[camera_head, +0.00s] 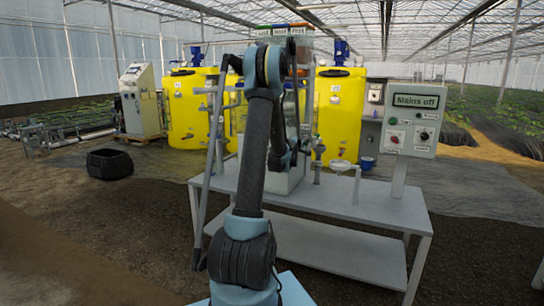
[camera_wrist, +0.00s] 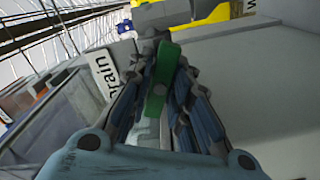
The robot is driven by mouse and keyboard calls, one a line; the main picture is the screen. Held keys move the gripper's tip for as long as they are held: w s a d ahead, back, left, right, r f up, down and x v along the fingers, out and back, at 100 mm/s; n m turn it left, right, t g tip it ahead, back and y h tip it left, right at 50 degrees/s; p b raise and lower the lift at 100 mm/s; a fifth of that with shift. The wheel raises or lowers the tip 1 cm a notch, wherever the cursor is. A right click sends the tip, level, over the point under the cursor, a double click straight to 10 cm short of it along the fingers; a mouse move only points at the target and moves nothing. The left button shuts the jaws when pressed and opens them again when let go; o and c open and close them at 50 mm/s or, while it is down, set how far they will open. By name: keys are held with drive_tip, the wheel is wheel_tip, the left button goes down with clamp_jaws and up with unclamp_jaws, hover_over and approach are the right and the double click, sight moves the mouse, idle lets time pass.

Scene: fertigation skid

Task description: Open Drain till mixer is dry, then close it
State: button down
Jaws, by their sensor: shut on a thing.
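In the wrist view a green lever handle (camera_wrist: 161,75) stands between the fingers of my gripper (camera_wrist: 157,62), which is shut on it. A white label (camera_wrist: 104,78) reading "rain", its first letter cut off, sits just left of the handle. A clear-walled tank (camera_head: 290,176), which may be the mixer, stands on the grey table behind my arm. Its liquid level cannot be told.
The grey table (camera_head: 385,207) carries a small white funnel-like basin (camera_head: 340,168). A control panel (camera_head: 413,118) at right shows "Mains off". Yellow tanks (camera_head: 334,117) stand behind. A black tub (camera_head: 110,164) sits on the floor at left, with open ground around it.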

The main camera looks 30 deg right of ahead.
drive_tip(key=m, duration=0.6)
drive_tip(key=shift+m, duration=0.4)
drive_tip(key=m, duration=0.6)
drive_tip(key=shift+w+m, duration=0.15)
drive_tip(key=shift+m, duration=0.25)
drive_tip(key=c, duration=1.4)
unclamp_jaws()
drive_tip(key=shift+f, duration=0.1)
drive_tip(key=shift+c, duration=0.2)
drive_tip(key=v, duration=0.7)
